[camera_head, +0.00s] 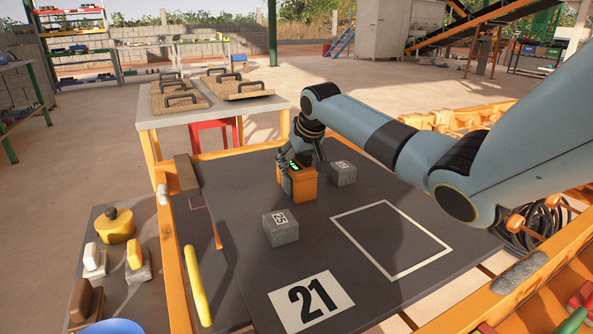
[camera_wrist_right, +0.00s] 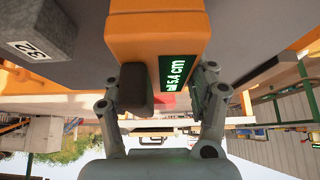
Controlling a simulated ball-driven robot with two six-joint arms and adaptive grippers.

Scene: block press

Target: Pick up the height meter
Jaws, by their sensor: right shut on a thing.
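The height meter (camera_head: 302,186) is an orange box on the dark table, at the far side beside a grey block. In the right wrist view the height meter (camera_wrist_right: 157,36) shows a green display reading about 5.4 cm, seen sideways, with its left digits partly cut off. My right gripper (camera_head: 301,160) comes down over it from above. In the right wrist view my right gripper (camera_wrist_right: 160,88) has its fingers on both sides of the meter's near end, shut on it. I cannot tell whether the meter is clear of the table. My left gripper is out of view.
Grey block 32 (camera_head: 342,173) stands close right of the meter, and grey block 25 (camera_head: 280,229) stands nearer. A white square outline (camera_head: 390,207) lies empty on the table. A card marked 21 (camera_head: 311,301) lies in front. A yellow bar (camera_head: 197,286) is at the left edge.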

